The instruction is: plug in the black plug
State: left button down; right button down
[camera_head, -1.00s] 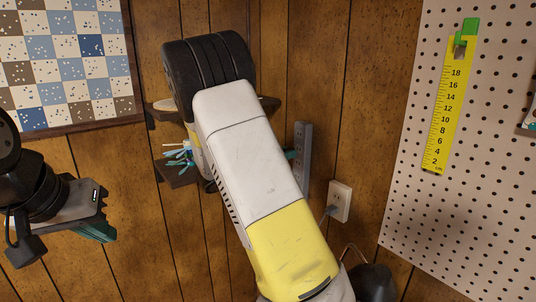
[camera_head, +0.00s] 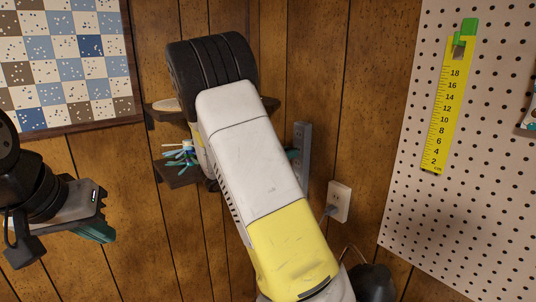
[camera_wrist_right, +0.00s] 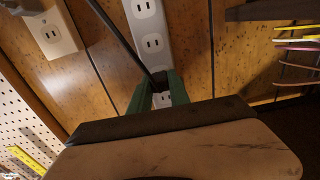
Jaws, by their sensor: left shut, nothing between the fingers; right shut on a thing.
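A pale power strip (camera_wrist_right: 150,40) with several sockets is fixed to the wood wall; in the head view it (camera_head: 302,150) shows right of my right arm. My right gripper (camera_wrist_right: 155,92) has green fingers shut at the strip's lower visible socket. A dark piece, the black plug (camera_wrist_right: 159,78), shows between the fingers, with a black cord running to it from the upper left. Its prongs are hidden, so I cannot tell whether they are in a socket. In the head view my right arm mostly hides this gripper. My left gripper (camera_head: 95,231) is shut and empty at the left.
A wall outlet (camera_head: 339,201) with a grey plug sits lower right of the strip. Small shelves (camera_head: 178,174) with coloured items are behind my right arm. A pegboard (camera_head: 400,190) with a yellow ruler (camera_head: 450,110) is at the right, and a checked quilt panel (camera_head: 60,60) at upper left.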

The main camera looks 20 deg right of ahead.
jog(key=shift+x, duration=0.85)
jog(key=c, duration=1.1)
grip_release()
jog(key=shift+c, duration=0.2)
jog(key=v, duration=0.7)
jog(key=shift+a, duration=0.35)
jog(key=shift+s, duration=0.1)
